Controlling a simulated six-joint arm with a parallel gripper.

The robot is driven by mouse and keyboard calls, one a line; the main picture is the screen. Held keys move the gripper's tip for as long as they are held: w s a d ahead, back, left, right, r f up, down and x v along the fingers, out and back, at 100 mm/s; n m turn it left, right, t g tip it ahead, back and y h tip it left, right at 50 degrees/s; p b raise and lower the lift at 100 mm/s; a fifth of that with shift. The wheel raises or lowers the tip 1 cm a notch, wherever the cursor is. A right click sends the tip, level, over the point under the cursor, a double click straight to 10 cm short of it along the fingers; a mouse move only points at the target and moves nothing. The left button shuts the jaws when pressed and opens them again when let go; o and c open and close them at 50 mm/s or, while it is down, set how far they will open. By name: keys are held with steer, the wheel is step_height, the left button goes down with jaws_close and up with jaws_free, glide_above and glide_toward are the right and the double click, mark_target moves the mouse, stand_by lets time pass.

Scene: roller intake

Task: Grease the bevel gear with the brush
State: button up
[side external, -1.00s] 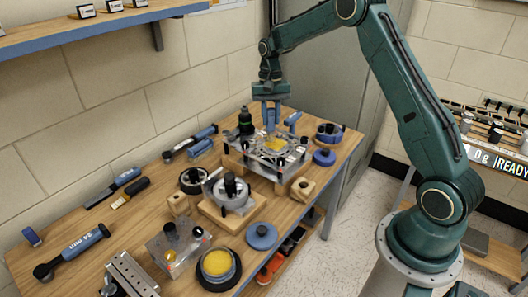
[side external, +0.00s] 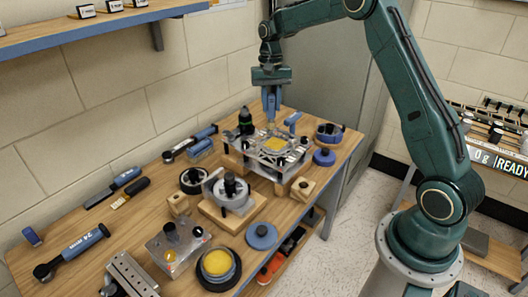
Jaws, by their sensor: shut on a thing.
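My gripper (side external: 270,103) is at the far end of the bench, above the back edge of a metal fixture with posts (side external: 250,148). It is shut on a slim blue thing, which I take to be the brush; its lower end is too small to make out. A yellow patch (side external: 277,145) shows on top of the fixture, just below and right of my gripper. I cannot make out the bevel gear's teeth. A round dark pot (side external: 217,264) of yellow grease stands at the near edge of the bench.
A black bottle (side external: 245,122) stands close to the left of my gripper. A grey round housing (side external: 231,194) on a wooden block is nearer. Several tools lie along the wall side, including a black-handled one with a pale end (side external: 130,192). Blue round parts (side external: 325,157) sit at right.

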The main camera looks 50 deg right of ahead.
steer(key=shift+r, duration=1.5)
